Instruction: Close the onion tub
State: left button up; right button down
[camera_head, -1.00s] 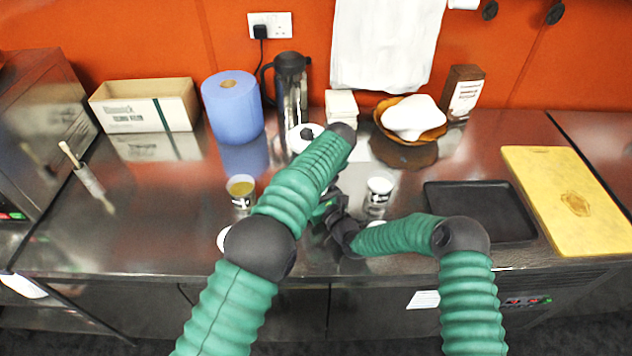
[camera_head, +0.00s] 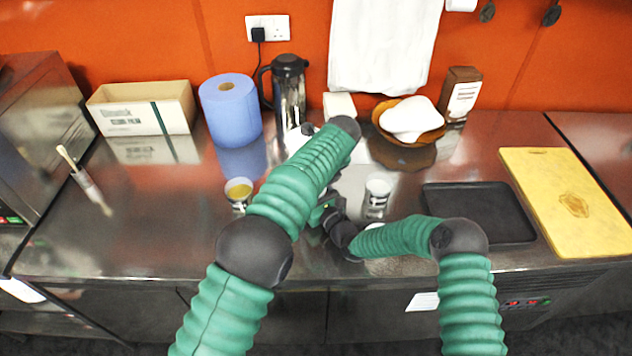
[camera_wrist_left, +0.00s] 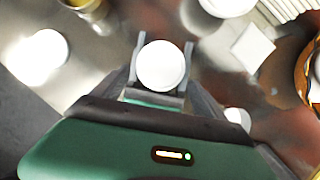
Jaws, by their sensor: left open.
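In the left wrist view my left gripper (camera_wrist_left: 165,40) is open, its two fingers on either side of a round white top (camera_wrist_left: 161,66). I cannot tell whether this is a loose lid or a covered tub, or whether the fingers touch it. In the head view my left arm hides that spot. A tub with yellow contents (camera_head: 239,190) stands left of that arm and a tub with a white top (camera_head: 377,190) right of it. No label shows which one holds onion. A white disc (camera_wrist_left: 42,57) lies on the counter. My right gripper (camera_head: 338,226) is near the left hand; its jaws are unclear.
A flask (camera_head: 289,88), a blue paper roll (camera_head: 231,110) and a carton (camera_head: 140,108) stand at the back. A bowl with a white mound (camera_head: 410,120) is at back right. A black tray (camera_head: 478,210) and yellow board (camera_head: 570,200) lie right. The counter's left part is mostly clear.

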pick_arm(q)
jog(key=shift+w, duration=0.1)
jog(key=c, duration=1.4)
jog(key=shift+x, duration=1.3)
